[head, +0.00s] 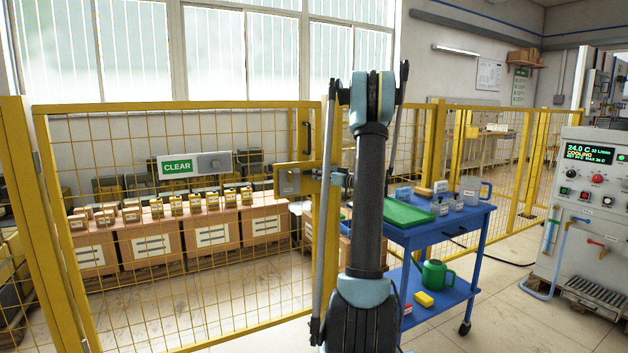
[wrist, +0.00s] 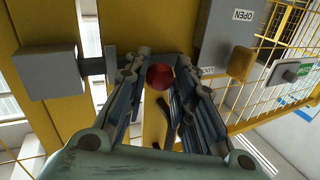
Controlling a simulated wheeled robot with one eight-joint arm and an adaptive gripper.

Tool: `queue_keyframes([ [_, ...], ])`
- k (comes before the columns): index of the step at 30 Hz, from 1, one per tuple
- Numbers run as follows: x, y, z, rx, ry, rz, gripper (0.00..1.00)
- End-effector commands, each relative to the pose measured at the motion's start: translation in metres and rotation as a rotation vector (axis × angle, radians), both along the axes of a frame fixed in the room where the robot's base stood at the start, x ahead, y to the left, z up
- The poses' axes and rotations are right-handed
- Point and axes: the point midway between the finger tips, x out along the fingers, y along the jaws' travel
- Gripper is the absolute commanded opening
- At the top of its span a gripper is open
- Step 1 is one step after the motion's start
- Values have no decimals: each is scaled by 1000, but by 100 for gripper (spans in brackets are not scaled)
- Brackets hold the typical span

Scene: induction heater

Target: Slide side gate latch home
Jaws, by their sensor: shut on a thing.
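The side gate latch is on the yellow gate, with a grey housing (wrist: 228,38) marked OPEN at the right in the wrist view. The housing also shows in the head view (head: 289,181). A red round knob (wrist: 160,77) sits between the fingers of my gripper (wrist: 162,60), which is shut on it. A grey block (wrist: 48,73) is on the yellow post at the left, with a dark bar (wrist: 95,67) beside it. The fingers hide the middle of the bar and how far it reaches.
A yellow mesh gate (head: 180,270) fills the left. A sign reading CLEAR (head: 175,166) hangs there. A blue cart (head: 440,230) with a green tray (head: 408,214) stands right of my arm. A control cabinet (head: 590,215) stands far right.

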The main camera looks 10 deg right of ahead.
Motion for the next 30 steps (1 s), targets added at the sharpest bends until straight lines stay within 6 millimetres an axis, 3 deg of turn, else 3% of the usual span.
queue_keyframes([
  [7,3,-7,0,1,1,-14,0],
  [8,3,-7,0,1,1,-14,30],
  [10,3,-7,0,1,1,-14,45],
  [23,-4,-10,0,0,0,-10,45],
  [30,-33,-35,0,0,0,-12,45],
])
